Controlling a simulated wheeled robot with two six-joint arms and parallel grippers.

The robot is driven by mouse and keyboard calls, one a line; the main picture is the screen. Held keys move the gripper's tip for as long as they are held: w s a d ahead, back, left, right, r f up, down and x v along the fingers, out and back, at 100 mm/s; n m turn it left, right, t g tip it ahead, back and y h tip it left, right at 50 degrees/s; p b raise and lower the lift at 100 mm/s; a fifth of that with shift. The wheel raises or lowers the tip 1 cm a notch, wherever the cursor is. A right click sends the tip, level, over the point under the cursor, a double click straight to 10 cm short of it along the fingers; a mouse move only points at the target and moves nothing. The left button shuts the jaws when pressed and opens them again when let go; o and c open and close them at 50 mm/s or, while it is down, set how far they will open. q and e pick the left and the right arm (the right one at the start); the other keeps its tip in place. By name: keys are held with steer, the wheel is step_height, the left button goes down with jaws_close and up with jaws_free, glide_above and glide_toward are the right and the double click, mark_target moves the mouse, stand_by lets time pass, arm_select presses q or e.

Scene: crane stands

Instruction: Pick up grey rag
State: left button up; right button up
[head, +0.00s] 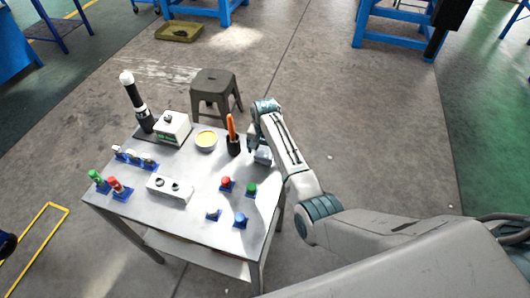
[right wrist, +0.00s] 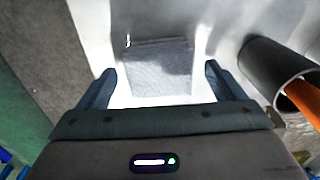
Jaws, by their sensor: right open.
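The grey rag (right wrist: 158,72) lies folded in a squarish shape on the metal table, centred in the right wrist view. In the head view the rag (head: 263,157) shows as a small pale patch at the table's right edge, partly hidden by my right arm. My right gripper (right wrist: 159,82) is open and empty. Its two fingers point toward the table, one on each side of the rag in the picture. I cannot tell the height between fingertips and rag. My left gripper is not in view.
A dark cup (head: 234,146) with an orange-handled tool stands close beside the right gripper. A yellow-filled bowl (head: 206,140), a white box (head: 173,128) and several coloured buttons are on the table (head: 205,218). A stool (head: 214,84) stands behind it.

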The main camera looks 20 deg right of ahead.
mark_target(265, 152)
steer(key=shift+f, duration=0.65)
steer(key=c, duration=1.1)
step_height(265, 152, up, 9)
steer(key=shift+f+b, duration=0.1)
steer(key=shift+b, duration=1.1)
steer(key=shift+r, duration=0.65)
